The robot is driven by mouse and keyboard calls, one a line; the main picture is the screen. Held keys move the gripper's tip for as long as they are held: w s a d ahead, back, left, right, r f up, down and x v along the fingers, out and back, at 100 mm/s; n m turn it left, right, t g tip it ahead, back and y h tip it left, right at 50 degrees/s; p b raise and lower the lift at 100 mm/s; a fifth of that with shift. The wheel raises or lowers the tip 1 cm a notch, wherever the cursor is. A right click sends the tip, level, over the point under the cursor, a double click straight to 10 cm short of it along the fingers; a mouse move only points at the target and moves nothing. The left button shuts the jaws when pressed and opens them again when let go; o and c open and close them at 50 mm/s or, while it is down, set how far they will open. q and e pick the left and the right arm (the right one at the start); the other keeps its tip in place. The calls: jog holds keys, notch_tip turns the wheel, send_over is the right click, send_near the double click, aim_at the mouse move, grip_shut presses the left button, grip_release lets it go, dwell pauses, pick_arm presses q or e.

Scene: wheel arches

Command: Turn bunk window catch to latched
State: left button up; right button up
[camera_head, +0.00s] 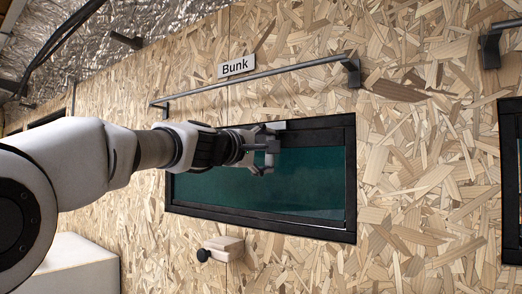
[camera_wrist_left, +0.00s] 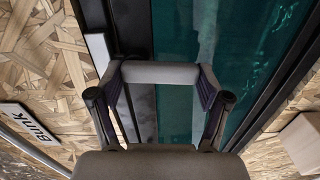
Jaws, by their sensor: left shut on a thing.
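The bunk window (camera_head: 315,195) has a dark frame and teal glass, set in a chipboard wall. My left gripper (camera_head: 271,148) is at the frame's upper edge, in front of the glass. It is shut on the bunk window catch, a pale grey bar (camera_wrist_left: 160,73) spanning between the fingers in the wrist view. A whitish piece (camera_head: 276,125) shows on the frame beside the gripper, and also in the wrist view (camera_wrist_left: 97,50). The gripper hides much of the catch in the head view. My right gripper is out of view.
A grey rail (camera_head: 260,76) runs above the window, below the "Bunk" label (camera_head: 237,66). A wooden block with a black knob (camera_head: 222,248) is below the window. Another dark-framed opening (camera_head: 510,180) is at the right edge. A pale box (camera_head: 80,264) stands lower left.

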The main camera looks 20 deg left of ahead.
pick_arm(q)
jog(key=shift+d+r+n, duration=0.15)
jog(key=shift+n, duration=0.25)
